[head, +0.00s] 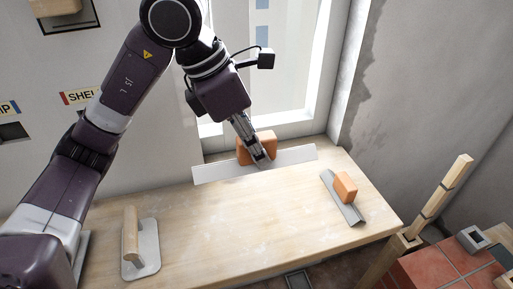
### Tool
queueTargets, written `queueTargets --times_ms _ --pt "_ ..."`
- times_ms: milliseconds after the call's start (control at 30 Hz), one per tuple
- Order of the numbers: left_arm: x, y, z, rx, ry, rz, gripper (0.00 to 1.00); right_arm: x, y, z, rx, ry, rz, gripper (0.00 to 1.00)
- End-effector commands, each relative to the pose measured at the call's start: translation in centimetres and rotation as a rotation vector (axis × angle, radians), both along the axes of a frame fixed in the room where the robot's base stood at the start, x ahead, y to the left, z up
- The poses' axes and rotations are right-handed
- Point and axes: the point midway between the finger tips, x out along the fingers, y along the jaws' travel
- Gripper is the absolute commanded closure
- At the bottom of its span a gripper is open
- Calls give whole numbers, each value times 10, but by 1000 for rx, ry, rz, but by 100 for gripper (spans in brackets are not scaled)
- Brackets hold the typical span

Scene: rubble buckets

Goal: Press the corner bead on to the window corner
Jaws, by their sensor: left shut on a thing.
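My left gripper (262,158) is shut on an orange block-shaped grip (243,149) at the back edge of the wooden bench. A long white strip (222,173) lies just below and in front of this grip. The two look like one piece, but the gripper hides the join. A grey angled strip (346,209) with an orange block on it lies at the right end of the bench. I cannot tell for sure which strip is the corner bead. The window's lower right corner (329,128) is behind the bench, apart from the grey strip. My right gripper is out of view.
A trowel (148,254) with a wooden handle lies at the bench's front left. The middle of the wooden bench (240,225) is clear. Upright wooden sticks (432,200) and red tiles (445,265) stand off its right end. A rough grey wall (420,80) rises at right.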

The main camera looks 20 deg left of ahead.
Motion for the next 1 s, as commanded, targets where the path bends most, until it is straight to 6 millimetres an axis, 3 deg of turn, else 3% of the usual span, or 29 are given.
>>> queueTargets --times_ms 133,567,1000 --pt "0 0 0 -1 -1 0 100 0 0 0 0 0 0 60" --pt "0 0 4 0 -1 0 100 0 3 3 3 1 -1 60" --pt "0 0 60 0 -2 1 100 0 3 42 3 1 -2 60"
